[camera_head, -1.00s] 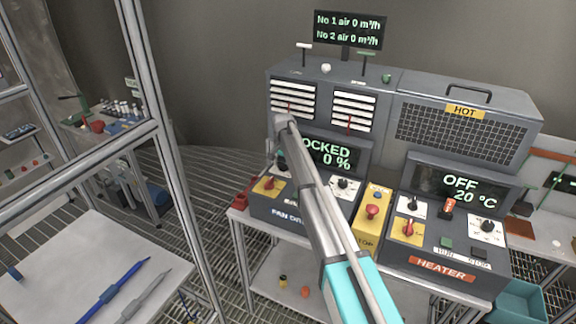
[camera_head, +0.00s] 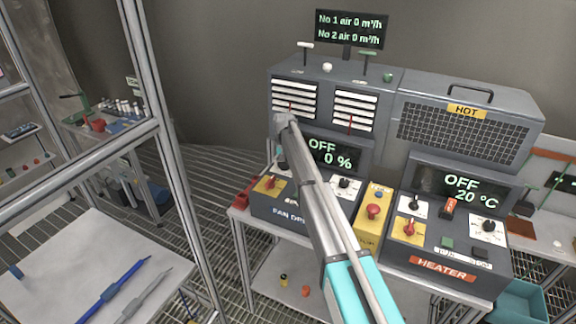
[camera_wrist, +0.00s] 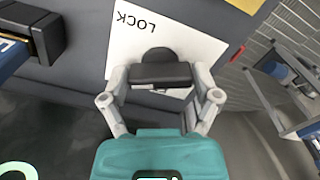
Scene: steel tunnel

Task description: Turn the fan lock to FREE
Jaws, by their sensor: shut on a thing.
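The fan lock is a black knob (camera_wrist: 160,73) on a white plate (camera_wrist: 185,47) marked LOCK, which appears upside down in the wrist view. My gripper (camera_wrist: 162,80) is shut on the knob, with a grey finger on each side. The fingers and knob hide part of the plate, and no FREE mark is readable. In the head view my arm covers much of the fan drive panel (camera_head: 290,214). The fan display (camera_head: 338,154) reads OFF and 0 %.
The heater panel (camera_head: 440,262) with its OFF, 20 °C display stands at the right. A yellow stop box (camera_head: 370,222) with a red button sits between the panels. A metal frame post (camera_head: 178,170) stands at the left. The air readout (camera_head: 348,29) shows 0 m³/h for both fans.

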